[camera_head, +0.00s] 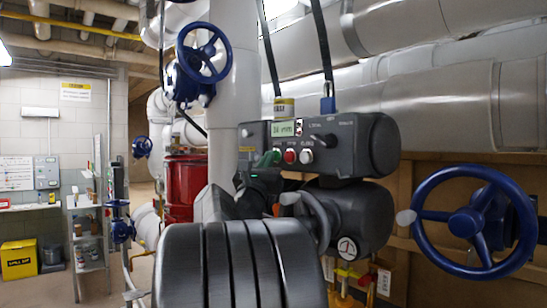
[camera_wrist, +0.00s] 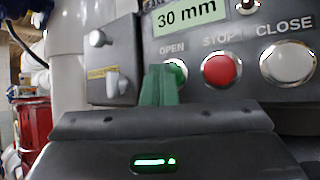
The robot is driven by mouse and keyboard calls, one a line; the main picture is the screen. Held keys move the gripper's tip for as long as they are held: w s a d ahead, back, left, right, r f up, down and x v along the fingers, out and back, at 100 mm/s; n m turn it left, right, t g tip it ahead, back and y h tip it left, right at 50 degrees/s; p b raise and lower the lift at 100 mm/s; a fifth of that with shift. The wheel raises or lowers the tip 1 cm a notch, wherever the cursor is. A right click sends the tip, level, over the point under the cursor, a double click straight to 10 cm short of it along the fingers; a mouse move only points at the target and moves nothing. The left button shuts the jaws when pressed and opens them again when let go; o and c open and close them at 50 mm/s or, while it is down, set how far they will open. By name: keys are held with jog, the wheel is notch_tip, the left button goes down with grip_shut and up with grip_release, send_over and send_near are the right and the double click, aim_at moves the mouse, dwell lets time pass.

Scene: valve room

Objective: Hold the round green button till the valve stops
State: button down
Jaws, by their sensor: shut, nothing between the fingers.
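The round green button (camera_wrist: 178,70) sits under the word OPEN on a dark grey control unit (camera_head: 350,135). It is partly hidden behind my fingers in the wrist view. My gripper (camera_wrist: 160,84) is shut and empty, with its green fingertips at the button's left side. Whether they touch or press it, I cannot tell. In the head view, my gripper (camera_head: 268,159) also reaches the left end of the button row. The display (camera_wrist: 190,14) above the buttons reads 30 mm.
Right of the green button are a red STOP button (camera_wrist: 222,69) and a silver CLOSE button (camera_wrist: 288,63). A grey box with a knob (camera_wrist: 108,66) is just left. A large blue handwheel (camera_head: 473,222) stands at right, another (camera_head: 203,52) at upper left.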

jog(key=shift+s+a, duration=0.1)
dwell(0.3)
jog(key=shift+s+a+b, duration=0.45)
jog(key=shift+a, duration=0.1)
jog(key=s+a, duration=0.1)
jog(key=a, duration=0.1)
jog(key=s+a+b, duration=0.1)
jog(key=s+a, duration=0.1)
dwell(0.4)
jog(key=shift+w, duration=0.1)
jog(key=p, duration=0.1)
jog(key=w+d+p, duration=0.1)
jog(key=p, duration=0.1)
jog(key=shift+d+r, duration=0.25)
